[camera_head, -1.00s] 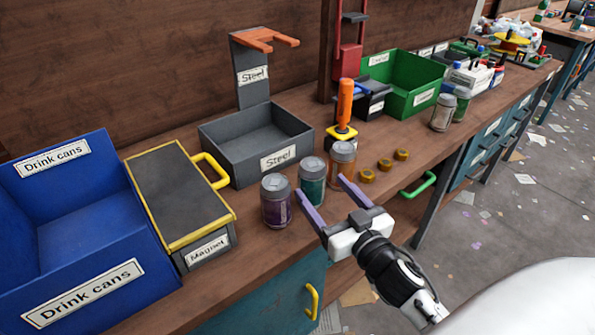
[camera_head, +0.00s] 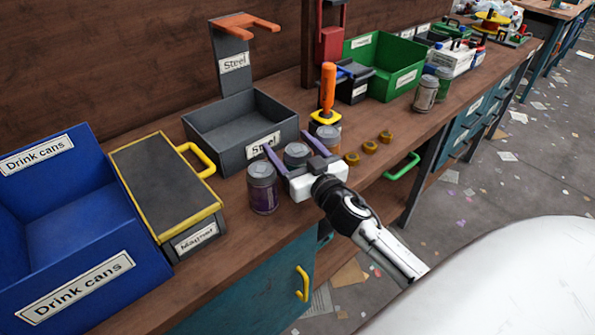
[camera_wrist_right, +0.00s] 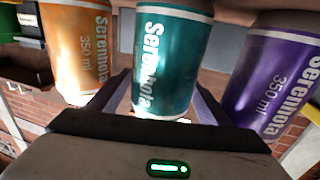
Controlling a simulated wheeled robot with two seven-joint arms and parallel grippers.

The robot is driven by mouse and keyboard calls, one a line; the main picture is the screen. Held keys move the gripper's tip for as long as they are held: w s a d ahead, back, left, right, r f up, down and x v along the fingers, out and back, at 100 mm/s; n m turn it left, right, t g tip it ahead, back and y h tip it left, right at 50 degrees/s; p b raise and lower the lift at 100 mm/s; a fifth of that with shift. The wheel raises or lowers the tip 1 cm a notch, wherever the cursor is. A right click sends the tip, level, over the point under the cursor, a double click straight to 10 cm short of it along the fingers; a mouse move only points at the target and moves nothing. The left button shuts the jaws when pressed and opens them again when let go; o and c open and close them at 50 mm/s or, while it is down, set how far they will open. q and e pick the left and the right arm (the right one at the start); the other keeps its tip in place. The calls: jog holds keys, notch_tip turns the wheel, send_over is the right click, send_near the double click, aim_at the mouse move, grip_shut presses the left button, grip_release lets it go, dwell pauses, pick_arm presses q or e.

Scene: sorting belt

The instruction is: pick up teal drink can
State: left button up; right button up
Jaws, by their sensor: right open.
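The teal drink can (camera_wrist_right: 165,62) stands upright in the middle of the right wrist view, with the two purple fingers of my right gripper on either side of it. In the head view only the top of the teal can (camera_head: 297,151) shows; the gripper hides the rest. My right gripper (camera_head: 293,146) is open around the can, and I cannot tell whether the fingers touch it. A purple can (camera_head: 262,190) stands just left of the left finger, and an orange can (camera_head: 328,134) stands beyond the right finger. My left gripper is out of view.
A grey steel bin (camera_head: 225,150) stands behind the cans. The magnet box (camera_head: 165,190) and blue drink-can bin (camera_head: 75,285) are to the left. An orange-handled tool (camera_head: 328,90) and several brass rings (camera_head: 369,147) are close to the right.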

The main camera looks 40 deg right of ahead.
jog(key=c, duration=1.4)
